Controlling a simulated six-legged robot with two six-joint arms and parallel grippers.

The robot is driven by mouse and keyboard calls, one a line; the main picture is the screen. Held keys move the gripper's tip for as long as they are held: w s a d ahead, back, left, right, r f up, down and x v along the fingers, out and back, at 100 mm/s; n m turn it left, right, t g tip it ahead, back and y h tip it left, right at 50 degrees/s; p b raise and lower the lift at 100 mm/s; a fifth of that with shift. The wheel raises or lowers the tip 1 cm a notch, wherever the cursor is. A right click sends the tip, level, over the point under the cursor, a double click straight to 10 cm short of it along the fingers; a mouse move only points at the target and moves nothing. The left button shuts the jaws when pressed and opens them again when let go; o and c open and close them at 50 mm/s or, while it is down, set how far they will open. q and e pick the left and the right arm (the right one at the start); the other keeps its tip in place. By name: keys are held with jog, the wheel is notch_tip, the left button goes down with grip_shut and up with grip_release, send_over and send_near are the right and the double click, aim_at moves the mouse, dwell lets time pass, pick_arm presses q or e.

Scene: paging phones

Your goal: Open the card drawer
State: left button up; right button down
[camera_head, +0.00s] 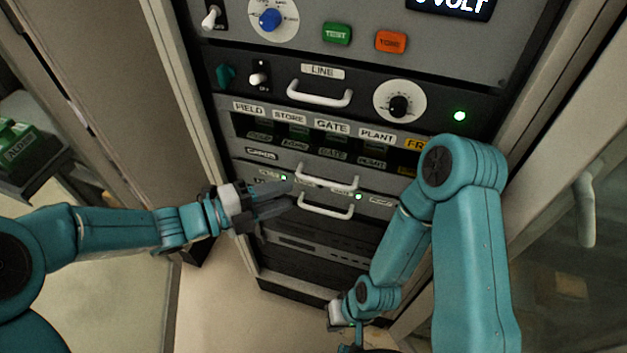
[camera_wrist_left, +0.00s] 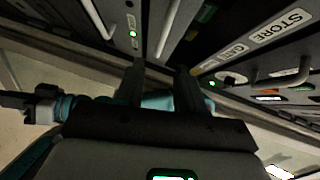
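The drawer front labelled CARDS (camera_head: 261,154) sits low in the rack in the head view. A white bar handle (camera_head: 327,184) lies to the right of the label, apparently on that drawer, which looks shut. A second white handle (camera_head: 325,213) sits just below it. My left gripper (camera_head: 289,197) is open, its two dark fingers pointing right beside the left ends of these handles. In the left wrist view the fingers (camera_wrist_left: 160,75) stand apart, with a white bar (camera_wrist_left: 165,30) beyond and between the tips; contact cannot be told. My right gripper (camera_head: 346,330) is low, partly cut off, its fingers unclear.
Above are the FIELD, STORE, GATE and PLANT slots (camera_head: 333,127), a LINE handle (camera_head: 319,98) and a dial (camera_head: 399,102). Black units (camera_head: 310,245) fill the rack below. My right arm covers the rack's lower right. Open floor (camera_head: 215,315) lies at lower left.

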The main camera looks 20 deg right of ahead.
pick_arm(q)
jog(key=x, duration=0.7)
jog(key=shift+w+d+p, duration=0.15)
jog(key=shift+d+p, duration=0.2)
jog(key=shift+p, duration=0.1)
jog(key=shift+f, duration=0.1)
grip_shut()
